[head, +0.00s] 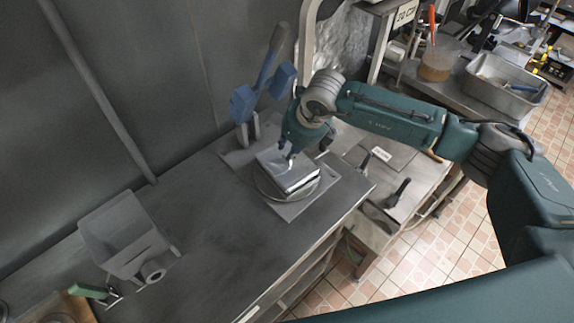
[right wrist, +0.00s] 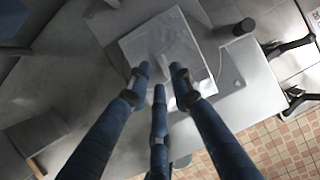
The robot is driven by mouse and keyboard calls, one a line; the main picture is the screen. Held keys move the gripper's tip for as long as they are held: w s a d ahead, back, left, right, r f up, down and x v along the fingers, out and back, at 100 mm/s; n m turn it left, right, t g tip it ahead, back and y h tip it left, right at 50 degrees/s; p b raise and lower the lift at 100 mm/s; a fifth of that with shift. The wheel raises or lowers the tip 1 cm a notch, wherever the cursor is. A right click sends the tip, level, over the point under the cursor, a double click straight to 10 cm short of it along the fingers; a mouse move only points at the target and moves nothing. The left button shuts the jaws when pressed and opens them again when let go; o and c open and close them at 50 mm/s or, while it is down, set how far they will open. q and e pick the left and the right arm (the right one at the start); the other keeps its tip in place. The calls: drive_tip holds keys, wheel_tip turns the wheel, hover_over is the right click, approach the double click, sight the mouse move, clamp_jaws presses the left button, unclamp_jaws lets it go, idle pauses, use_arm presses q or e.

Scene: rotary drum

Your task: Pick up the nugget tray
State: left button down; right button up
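A light metallic, flat box-shaped tray (head: 288,172) sits on a round base on a grey square plate on the bench; I take it for the nugget tray. It also shows in the right wrist view (right wrist: 188,42) as a pale square beyond my fingertips. My right gripper (head: 290,153) points down at the tray's top from above. In the right wrist view its blue fingers (right wrist: 161,78) are spread apart with nothing seen between them. Whether the fingertips touch the tray is not clear. My left gripper is not in view.
A blue lever device (head: 262,82) stands just behind the tray. A grey hopper-like container (head: 122,235) is at the left of the bench. Black-handled clamps (head: 397,193) lie to the right. The bench between tray and hopper (head: 215,225) is clear.

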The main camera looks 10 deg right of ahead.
sight(287, 167)
drive_tip(key=p+x, duration=0.2)
drive_tip(key=x, duration=0.1)
drive_tip(key=shift+s+f, duration=0.1)
drive_tip(key=shift+f, duration=0.15)
drive_tip(key=shift+w+f, duration=0.25)
drive_tip(key=shift+f, duration=0.35)
clamp_jaws()
drive_tip(key=shift+r, duration=0.1)
